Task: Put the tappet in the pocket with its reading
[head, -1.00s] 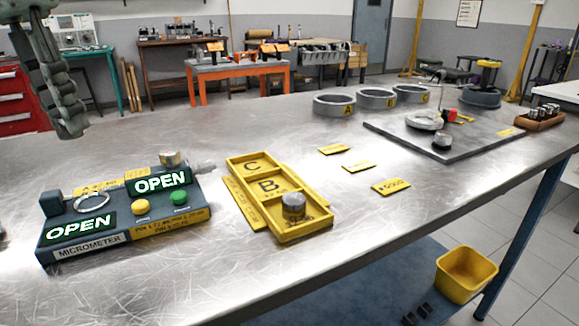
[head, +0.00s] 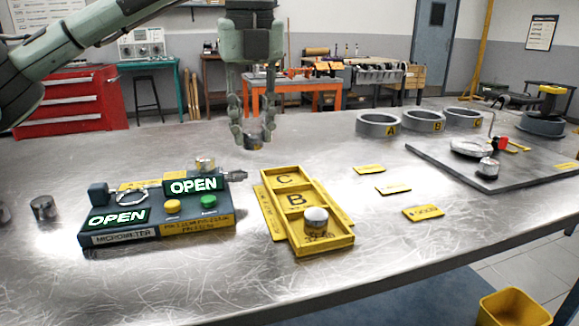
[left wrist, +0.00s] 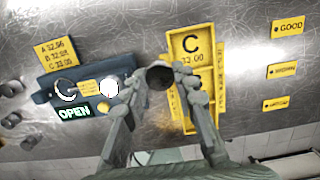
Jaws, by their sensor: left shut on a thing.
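My left gripper (head: 254,138) is shut on a small grey metal tappet (head: 254,142), held above the table behind the micrometer and the pocket tray. In the left wrist view the tappet (left wrist: 160,75) is between the fingertips, beside the tray's C pocket. The yellow pocket tray (head: 348,240) has pockets marked C and B, which look empty, and a front pocket with another tappet (head: 316,217) in it. The blue micrometer (head: 90,231) shows OPEN on both displays. One cylindrical piece (head: 205,164) sits at its back. My right gripper is not in view.
A loose metal cylinder (head: 42,207) stands left of the micrometer. Yellow cards (head: 395,189) lie right of the tray. Grey rings (head: 376,124) marked A, B and C stand behind. A dark plate (head: 450,160) with a gauge is at the right.

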